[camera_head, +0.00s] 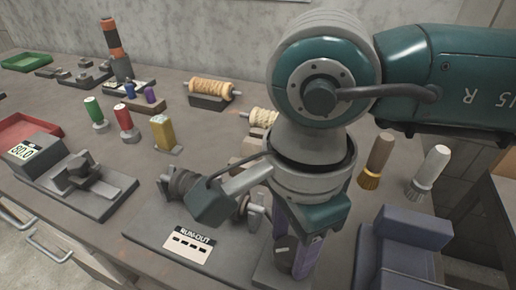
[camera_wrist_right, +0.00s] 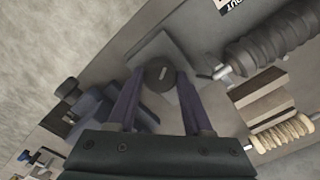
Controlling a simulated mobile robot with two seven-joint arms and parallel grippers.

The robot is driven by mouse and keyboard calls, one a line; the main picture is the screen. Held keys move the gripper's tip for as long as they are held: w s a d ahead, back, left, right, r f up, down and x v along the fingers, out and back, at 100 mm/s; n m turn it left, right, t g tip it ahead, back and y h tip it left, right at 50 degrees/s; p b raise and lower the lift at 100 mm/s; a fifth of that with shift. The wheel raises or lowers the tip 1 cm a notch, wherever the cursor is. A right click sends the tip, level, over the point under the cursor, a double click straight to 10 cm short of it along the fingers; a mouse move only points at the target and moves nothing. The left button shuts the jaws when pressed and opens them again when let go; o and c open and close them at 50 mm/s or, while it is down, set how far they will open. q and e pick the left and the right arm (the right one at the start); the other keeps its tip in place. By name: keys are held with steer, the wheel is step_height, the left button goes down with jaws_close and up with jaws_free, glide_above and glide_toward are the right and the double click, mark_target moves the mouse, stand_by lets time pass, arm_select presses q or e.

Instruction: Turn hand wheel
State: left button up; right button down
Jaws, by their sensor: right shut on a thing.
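A dark round hand wheel (camera_wrist_right: 159,73) with a pale mark on top stands on a small grey plate (camera_wrist_right: 168,45) in the right wrist view. My right gripper (camera_wrist_right: 160,84) points down at it, with one purple finger on each side, shut on the wheel. In the head view the right gripper (camera_head: 291,258) is at the front edge of the bench, and the hand wheel (camera_head: 284,252) shows partly between the fingers. My right wrist hides some of the area behind. My left gripper is in neither view.
A run-out fixture (camera_head: 150,237) with a dark ribbed roll (camera_head: 181,183) stands just left. A purple-grey block (camera_head: 400,250) and two brushes (camera_head: 376,160) stand at right.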

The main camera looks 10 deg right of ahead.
mark_target(290, 249)
steer(key=shift+m, duration=0.3)
steer(key=m, duration=0.3)
steer(key=shift+b, duration=0.4)
steer(key=shift+m, duration=2)
steer(key=shift+c, duration=1.5)
jaws_free()
step_height(290, 249, up, 10)
steer(key=shift+b, duration=0.45)
